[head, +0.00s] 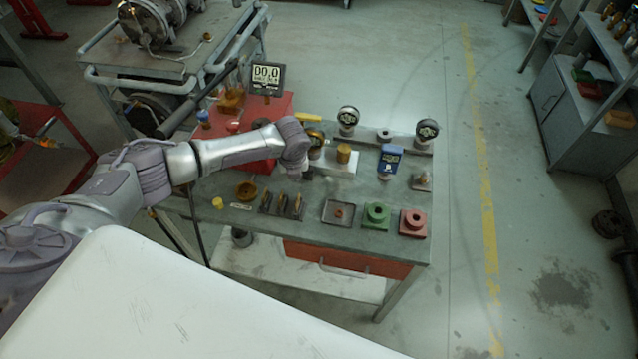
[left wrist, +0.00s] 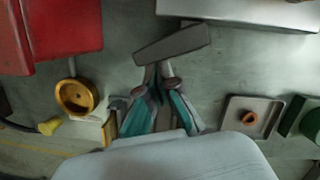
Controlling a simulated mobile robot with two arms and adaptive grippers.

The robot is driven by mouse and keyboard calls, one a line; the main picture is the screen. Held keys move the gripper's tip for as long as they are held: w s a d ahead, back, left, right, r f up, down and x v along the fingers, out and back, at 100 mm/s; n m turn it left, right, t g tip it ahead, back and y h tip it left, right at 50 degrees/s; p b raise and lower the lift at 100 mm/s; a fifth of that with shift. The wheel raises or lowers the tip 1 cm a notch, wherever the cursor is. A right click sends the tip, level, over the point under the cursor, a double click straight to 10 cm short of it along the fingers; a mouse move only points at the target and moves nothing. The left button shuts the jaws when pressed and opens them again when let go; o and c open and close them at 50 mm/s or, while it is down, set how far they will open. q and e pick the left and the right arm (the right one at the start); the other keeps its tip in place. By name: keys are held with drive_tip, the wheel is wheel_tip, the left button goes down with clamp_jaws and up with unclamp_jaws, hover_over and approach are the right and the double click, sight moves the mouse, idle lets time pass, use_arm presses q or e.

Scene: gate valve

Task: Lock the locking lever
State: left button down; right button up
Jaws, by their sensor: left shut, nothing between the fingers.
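My left gripper (head: 307,173) points down over the bench (head: 300,233), just in front of the white block (head: 330,163) with the yellow cylinder (head: 344,153). In the left wrist view its fingers (left wrist: 163,72) are drawn together and shut, with nothing held. A tilted grey bar (left wrist: 172,45) shows at the fingertips; I cannot tell if it is part of the gripper. I cannot make out the locking lever for certain. My right gripper is not in view.
A red box (head: 270,108) and a display (head: 267,77) stand at the back left.

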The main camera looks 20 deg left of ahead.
use_arm(q)
drive_tip(key=shift+w+a+m, duration=0.25)
drive_tip(key=shift+a+m, duration=0.1)
drive_tip(key=shift+m, duration=0.35)
drive_tip(key=shift+w+d+f, duration=0.1)
drive_tip(key=shift+d, duration=0.1)
drive_tip(key=shift+w+d, duration=0.35)
drive_tip(key=shift+w, duration=0.05)
drive_tip(key=shift+d, duration=0.1)
drive_tip(key=shift+d+r, duration=0.1)
drive_tip(key=shift+r, duration=0.1)
